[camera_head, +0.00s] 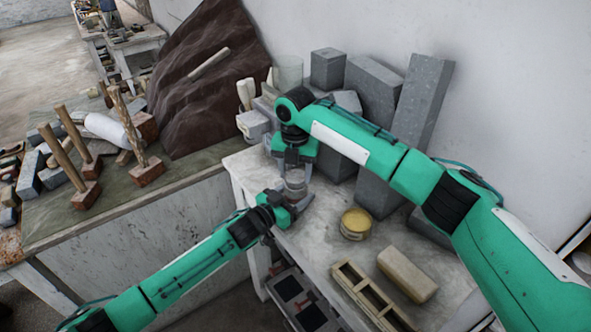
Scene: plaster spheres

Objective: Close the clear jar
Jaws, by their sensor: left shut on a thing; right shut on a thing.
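The clear jar (295,188) stands upright near the left end of the light worktable, with a greyish round top. My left gripper (299,203) comes in from the left and front and is shut around the jar's lower body. My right gripper (294,168) reaches down from above and is shut at the jar's top, apparently on its lid. The fingers hide much of the top, so I cannot tell how the lid sits on the rim.
A yellow-lidded tin (356,223), a tan block (407,274) and a wooden divided box (372,296) lie to the right on the worktable (318,238). Grey stone blocks (418,100) lean behind. Mallets (85,190) stand on the left bench.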

